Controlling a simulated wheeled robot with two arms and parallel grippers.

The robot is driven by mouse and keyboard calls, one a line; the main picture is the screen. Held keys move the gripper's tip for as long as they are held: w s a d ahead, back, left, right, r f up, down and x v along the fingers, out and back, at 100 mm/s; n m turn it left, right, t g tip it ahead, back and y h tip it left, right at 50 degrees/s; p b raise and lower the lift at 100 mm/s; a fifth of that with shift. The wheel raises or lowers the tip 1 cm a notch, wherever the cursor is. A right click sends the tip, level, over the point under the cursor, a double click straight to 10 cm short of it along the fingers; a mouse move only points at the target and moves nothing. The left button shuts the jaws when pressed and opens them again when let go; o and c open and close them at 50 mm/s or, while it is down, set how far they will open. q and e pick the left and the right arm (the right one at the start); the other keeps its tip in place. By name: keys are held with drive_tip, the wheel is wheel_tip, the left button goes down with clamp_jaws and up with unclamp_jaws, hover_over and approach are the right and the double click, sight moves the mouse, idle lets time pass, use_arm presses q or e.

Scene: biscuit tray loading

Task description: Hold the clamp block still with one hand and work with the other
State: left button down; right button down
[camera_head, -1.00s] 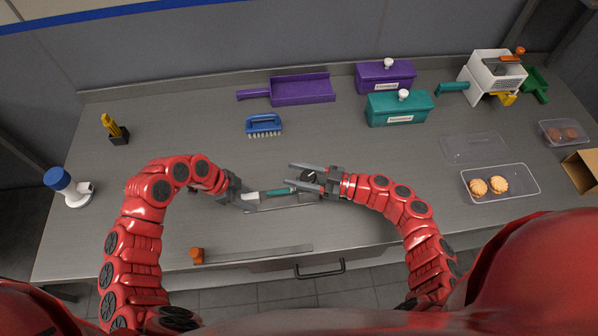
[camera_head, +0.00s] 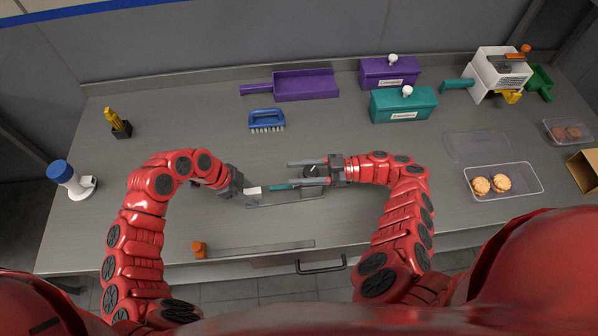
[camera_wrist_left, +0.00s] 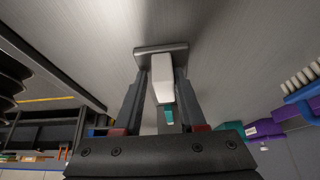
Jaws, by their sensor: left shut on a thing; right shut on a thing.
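My left gripper (camera_head: 246,191) is shut on a white piece (camera_wrist_left: 162,78), which sits between its fingers in the left wrist view. A teal bar (camera_head: 281,187) lies in line with it to the right. My right gripper (camera_head: 298,172) reaches in from the right with its fingers on either side of a small grey block with a dark top (camera_head: 312,170), seemingly the clamp block, and is shut on it. The fingers partly hide the block. A flat grey strip (camera_head: 285,202) lies on the counter just in front of both grippers.
A blue brush (camera_head: 266,119), purple scoop (camera_head: 305,85), purple box (camera_head: 388,72) and teal box (camera_head: 403,104) stand behind. A clear tray (camera_head: 520,182) with biscuits is at right. The left-middle counter is clear.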

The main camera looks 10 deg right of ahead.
idle(0.3)
drive_tip(key=shift+c, duration=1.5)
unclamp_jaws()
drive_tip(key=shift+s+d+r, duration=0.1)
drive_tip(key=shift+s+r, duration=0.05)
drive_tip(key=shift+r, duration=0.25)
wheel_tip(320, 180, up, 10)
drive_tip(key=shift+s+f, duration=0.15)
drive_tip(key=shift+f, duration=0.1)
